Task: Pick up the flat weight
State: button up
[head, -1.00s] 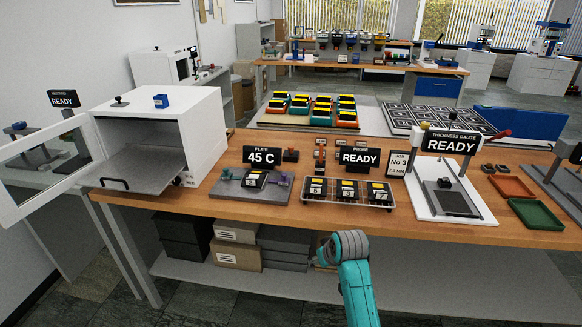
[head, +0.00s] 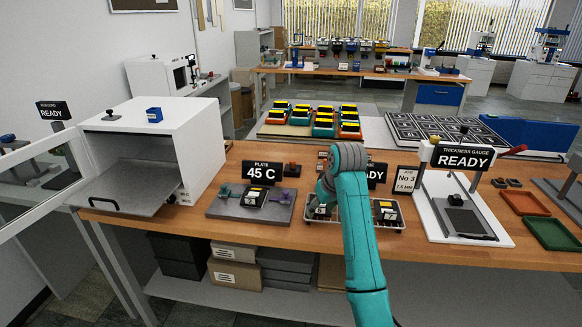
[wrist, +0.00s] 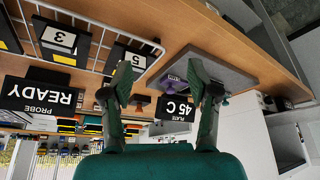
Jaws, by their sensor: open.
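I cannot tell for sure which thing is the flat weight. A flat dark piece with a knob (head: 111,115) lies on top of the white oven (head: 205,135), and a small dark block (head: 291,169) stands behind the hot plate. My gripper (wrist: 160,84) shows in the wrist view with its two fingers spread and nothing between them. In the head view my arm reaches over the wire rack (head: 400,227), and the fingers are mostly hidden by it. The wrist view is upside down and shows the rack (wrist: 150,42) beside the fingers.
The rack holds black numbered blocks, one at its right end (head: 387,210). The grey hot plate (head: 222,208) carries another block. A thickness gauge (head: 468,215), a red tray (head: 524,202) and a green tray (head: 552,234) stand right.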

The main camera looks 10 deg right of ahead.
aim_at(292, 170)
jog(key=i, duration=1.25)
